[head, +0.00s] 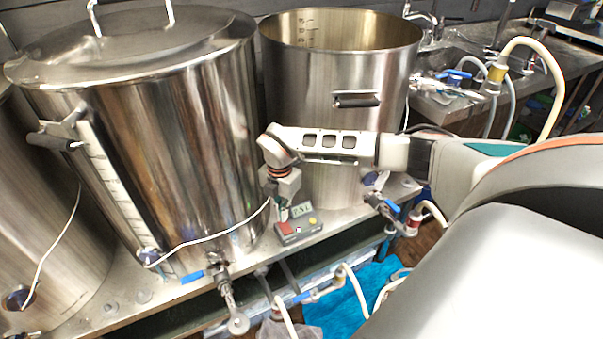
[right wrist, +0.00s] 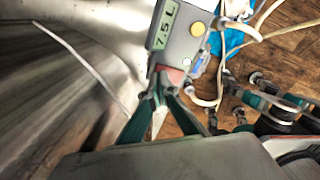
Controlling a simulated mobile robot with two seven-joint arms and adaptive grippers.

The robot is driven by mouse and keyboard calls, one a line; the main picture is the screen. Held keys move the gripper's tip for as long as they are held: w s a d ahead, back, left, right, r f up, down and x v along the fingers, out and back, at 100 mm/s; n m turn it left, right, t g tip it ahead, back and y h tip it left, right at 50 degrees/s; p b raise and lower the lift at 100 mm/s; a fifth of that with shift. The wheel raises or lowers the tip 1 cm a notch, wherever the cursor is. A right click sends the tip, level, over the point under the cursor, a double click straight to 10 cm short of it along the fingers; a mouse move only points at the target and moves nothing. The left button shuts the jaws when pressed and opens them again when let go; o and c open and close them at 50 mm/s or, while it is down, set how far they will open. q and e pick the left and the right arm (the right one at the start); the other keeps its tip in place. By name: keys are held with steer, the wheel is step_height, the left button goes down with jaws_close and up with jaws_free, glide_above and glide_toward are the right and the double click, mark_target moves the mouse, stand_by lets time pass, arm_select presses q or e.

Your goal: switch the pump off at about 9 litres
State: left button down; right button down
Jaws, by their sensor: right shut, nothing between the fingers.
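The pump's control box (head: 299,230) is a small grey unit on the shelf edge between the two steel kettles. Its green display (right wrist: 162,27) reads 7.5 L in the right wrist view. It has a red button (head: 285,228) and a yellow button (head: 313,221); the yellow one also shows in the wrist view (right wrist: 197,28). My right gripper (head: 280,212) is shut and empty, pointing down at the red button's side of the box. In the wrist view its fingertips (right wrist: 160,92) are close to the red button (right wrist: 174,76); I cannot tell whether they touch it. My left gripper is out of view.
A lidded kettle (head: 180,130) stands left of the box, an open kettle (head: 310,90) behind it. Blue-handled valves (head: 192,277) and pale hoses (head: 354,285) hang along the shelf front. A thin white cable (head: 225,238) runs near my gripper. A sink is at the back right.

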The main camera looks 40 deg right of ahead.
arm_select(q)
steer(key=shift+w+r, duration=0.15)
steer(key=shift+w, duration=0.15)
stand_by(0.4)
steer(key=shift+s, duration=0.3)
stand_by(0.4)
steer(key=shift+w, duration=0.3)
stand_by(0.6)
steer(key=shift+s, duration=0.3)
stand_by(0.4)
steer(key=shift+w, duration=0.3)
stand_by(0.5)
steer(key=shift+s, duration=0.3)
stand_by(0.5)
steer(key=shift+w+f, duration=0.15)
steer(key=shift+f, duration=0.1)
arm_select(e)
steer(key=shift+f, duration=0.5)
